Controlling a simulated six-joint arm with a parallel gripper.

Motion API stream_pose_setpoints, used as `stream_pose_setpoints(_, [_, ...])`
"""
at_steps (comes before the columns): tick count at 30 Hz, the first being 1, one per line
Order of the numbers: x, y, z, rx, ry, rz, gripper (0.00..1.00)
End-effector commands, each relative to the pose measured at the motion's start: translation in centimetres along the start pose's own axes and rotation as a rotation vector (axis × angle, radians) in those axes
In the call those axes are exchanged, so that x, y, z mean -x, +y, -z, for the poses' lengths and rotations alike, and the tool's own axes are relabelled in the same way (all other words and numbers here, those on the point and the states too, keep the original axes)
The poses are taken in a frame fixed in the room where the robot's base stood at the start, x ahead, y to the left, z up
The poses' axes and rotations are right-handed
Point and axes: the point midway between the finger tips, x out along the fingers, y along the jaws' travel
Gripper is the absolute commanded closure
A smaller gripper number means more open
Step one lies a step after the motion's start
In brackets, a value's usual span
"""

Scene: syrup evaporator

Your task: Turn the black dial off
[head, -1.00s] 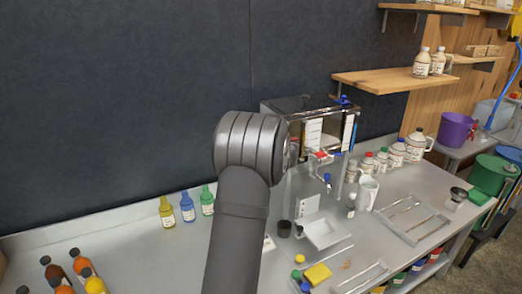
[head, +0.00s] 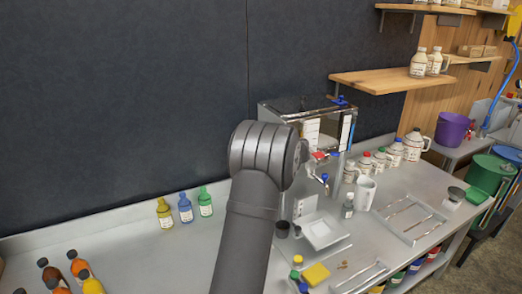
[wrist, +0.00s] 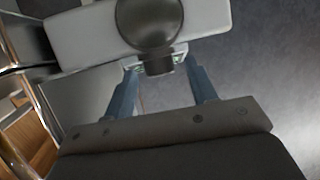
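The black dial (wrist: 150,22) is a round dark knob with a short stub at its lower edge, on a pale grey panel (wrist: 85,35) at the top of the wrist view. My gripper (wrist: 161,64) has its two blue-grey fingers spread apart. The stub shows between the fingertips in the picture; I cannot tell whether they touch it. In the head view, my arm blocks the gripper, and the dial cannot be made out. The metal evaporator box (head: 345,118) stands just right of my arm, partly hidden by it.
A red-handled valve (head: 319,155) and a blue-handled one (head: 324,178) stick out close to my arm. A white square tray (head: 322,232), a white pitcher (head: 366,188) and a yellow sponge (head: 316,274) are on the counter. Coloured bottles (head: 185,208) stand to the left.

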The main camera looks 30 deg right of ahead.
Motion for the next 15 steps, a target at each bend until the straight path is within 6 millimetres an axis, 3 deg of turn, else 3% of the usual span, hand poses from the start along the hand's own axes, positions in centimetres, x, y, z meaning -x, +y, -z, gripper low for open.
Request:
stream_pose_setpoints(8, [0.7, 0.0, -0.1, -0.001, -0.001, -0.001, 0.48])
stream_pose_setpoints(15, [5.5, 0.1, 0.0, -0.001, 0.0, -0.004, 0.48])
